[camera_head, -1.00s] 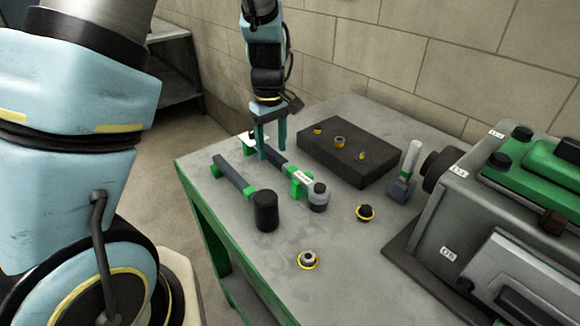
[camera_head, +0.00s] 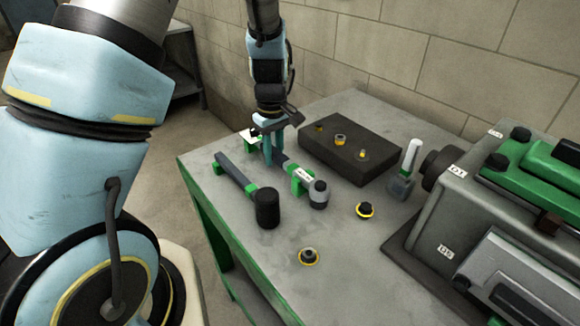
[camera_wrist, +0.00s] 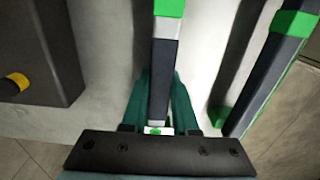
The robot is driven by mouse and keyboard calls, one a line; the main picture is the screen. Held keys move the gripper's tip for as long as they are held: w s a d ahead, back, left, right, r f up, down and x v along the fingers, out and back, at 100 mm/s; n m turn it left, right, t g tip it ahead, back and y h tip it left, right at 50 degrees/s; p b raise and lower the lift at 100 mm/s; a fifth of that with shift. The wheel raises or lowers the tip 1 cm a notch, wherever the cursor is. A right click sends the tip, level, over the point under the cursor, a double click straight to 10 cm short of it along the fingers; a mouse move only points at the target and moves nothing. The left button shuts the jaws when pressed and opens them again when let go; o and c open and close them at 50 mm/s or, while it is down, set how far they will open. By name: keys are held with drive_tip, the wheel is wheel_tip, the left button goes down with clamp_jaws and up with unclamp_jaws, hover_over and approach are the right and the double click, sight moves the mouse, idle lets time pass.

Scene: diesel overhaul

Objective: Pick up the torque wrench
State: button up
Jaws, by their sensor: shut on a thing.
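The torque wrench (camera_head: 303,175) has a dark handle, a green and white labelled section and a grey round head. It lies on the workbench near a black-headed mallet (camera_head: 267,207). My gripper (camera_head: 273,160) points down, with its teal fingers shut on the wrench's handle, well back from the head. In the wrist view, the dark handle (camera_wrist: 161,75) runs between the two fingers (camera_wrist: 160,105), with a green band at the top. The head is out of that view. I cannot tell whether the wrench is clear of the bench top.
The mallet's handle (camera_head: 232,172) lies close to the left of the wrench. A dark block (camera_head: 350,158) with small fittings is to the right. A white-handled tool (camera_head: 410,158), two ringed parts and a grey-green engine (camera_head: 490,200) stand farther right. The bench front (camera_head: 345,285) has free room.

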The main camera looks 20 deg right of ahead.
clamp_jaws()
idle(0.8)
wheel_tip(320, 180, up, 10)
drive_tip(key=shift+r+b, duration=0.1)
drive_tip(key=shift+b, duration=0.9)
drive_tip(key=shift+o, duration=1.2)
unclamp_jaws()
clamp_jaws()
